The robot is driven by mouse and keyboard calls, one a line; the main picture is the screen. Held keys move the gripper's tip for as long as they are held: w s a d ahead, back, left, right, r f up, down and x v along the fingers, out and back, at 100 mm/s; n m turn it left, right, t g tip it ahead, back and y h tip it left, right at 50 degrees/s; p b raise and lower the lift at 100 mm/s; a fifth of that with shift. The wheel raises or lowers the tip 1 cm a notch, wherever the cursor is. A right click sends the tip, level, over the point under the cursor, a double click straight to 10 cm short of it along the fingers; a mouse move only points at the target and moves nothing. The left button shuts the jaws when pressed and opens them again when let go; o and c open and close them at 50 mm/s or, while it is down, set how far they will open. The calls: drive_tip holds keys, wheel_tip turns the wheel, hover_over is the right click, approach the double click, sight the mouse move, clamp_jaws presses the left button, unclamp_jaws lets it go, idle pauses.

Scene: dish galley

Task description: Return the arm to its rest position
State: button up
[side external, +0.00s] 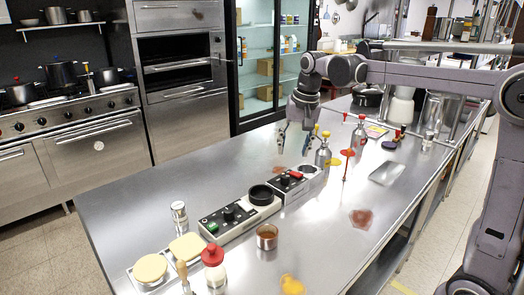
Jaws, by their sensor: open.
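My arm reaches in from the right edge of the side external view, its upper link stretched level above the steel table (130,215). My gripper (295,139) hangs from the arm's end and points down, above the far middle of the table. Its two fingers are apart, and I see nothing between them. It is left of and near a silver bottle with a yellow top (323,155); I cannot tell the exact gap.
A shallow metal tray (387,173) lies right. The table's left part is clear.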

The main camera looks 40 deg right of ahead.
drive_tip(key=s+a+f+n+t, duration=0.2)
drive_tip(key=s+a+f+n, duration=0.2)
drive_tip(key=s, duration=0.4)
drive_tip(key=s+a+f+n+t, duration=0.2)
drive_tip(key=s+a+f+n, duration=0.2)
drive_tip(key=s, duration=0.5)
drive_tip(key=shift+s+f+n+t, duration=0.2)
drive_tip(key=shift+f+n+t, duration=0.05)
drive_tip(key=shift+n+t, duration=0.15)
idle(0.4)
